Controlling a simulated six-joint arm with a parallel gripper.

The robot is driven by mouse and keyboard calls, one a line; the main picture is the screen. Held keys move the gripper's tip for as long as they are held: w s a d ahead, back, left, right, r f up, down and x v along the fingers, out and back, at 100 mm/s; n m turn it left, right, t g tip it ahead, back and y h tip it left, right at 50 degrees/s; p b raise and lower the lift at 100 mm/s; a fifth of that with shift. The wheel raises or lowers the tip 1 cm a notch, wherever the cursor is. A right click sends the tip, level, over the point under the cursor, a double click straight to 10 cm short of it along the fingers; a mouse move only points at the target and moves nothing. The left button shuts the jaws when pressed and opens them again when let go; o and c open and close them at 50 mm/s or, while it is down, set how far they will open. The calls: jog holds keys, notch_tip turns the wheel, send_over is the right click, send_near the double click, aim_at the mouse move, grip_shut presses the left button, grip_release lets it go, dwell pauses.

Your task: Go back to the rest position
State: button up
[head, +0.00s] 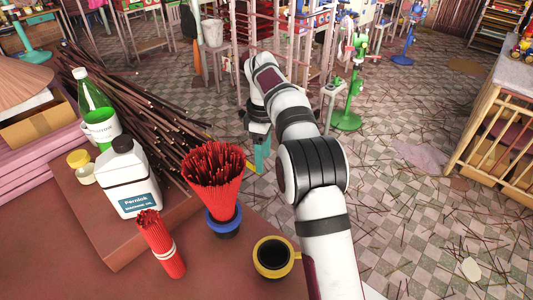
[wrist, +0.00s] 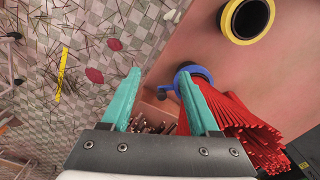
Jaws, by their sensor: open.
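My gripper (head: 261,154) is at the end of my white arm, beyond the table's far edge and over the floor side in the head view. In the wrist view my gripper (wrist: 160,88) shows two teal fingers spread apart with nothing between them. A bundle of red incense sticks (head: 211,172) stands upright in a blue holder (head: 223,222), left of my arm. In the wrist view the red sticks (wrist: 247,122) and blue holder (wrist: 184,74) lie behind and beside the right finger. I cannot tell the exact gap.
A black cup with a yellow rim (head: 289,251) stands near my arm. A smaller red bundle (head: 163,246), a white jug (head: 130,187) and a green bottle (head: 96,110) stand to the left. Dark sticks (head: 140,105) lie behind. The tiled floor (head: 410,200) is open at right.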

jog(key=shift+s+d+r, duration=0.1)
jog(key=shift+d+r, duration=0.2)
jog(key=shift+d, duration=0.15)
jog(key=s+d+r+m, duration=0.2)
jog(key=s+r+m, duration=0.2)
jog(key=s, duration=0.4)
jog(key=s+d+r+m, duration=0.1)
jog(key=s+r+m, duration=0.2)
jog(key=s+m, duration=0.35)
jog(key=s+f+m+y, duration=0.1)
jog(key=s+f+m, duration=0.2)
jog(key=s, duration=0.9)
jog(key=s+f+m, duration=0.3)
jog(key=s+m, duration=0.3)
jog(key=s, duration=0.6)
jog(key=shift+s+d+y, duration=0.2)
jog(key=shift+d+y, duration=0.1)
jog(key=shift+y, duration=0.1)
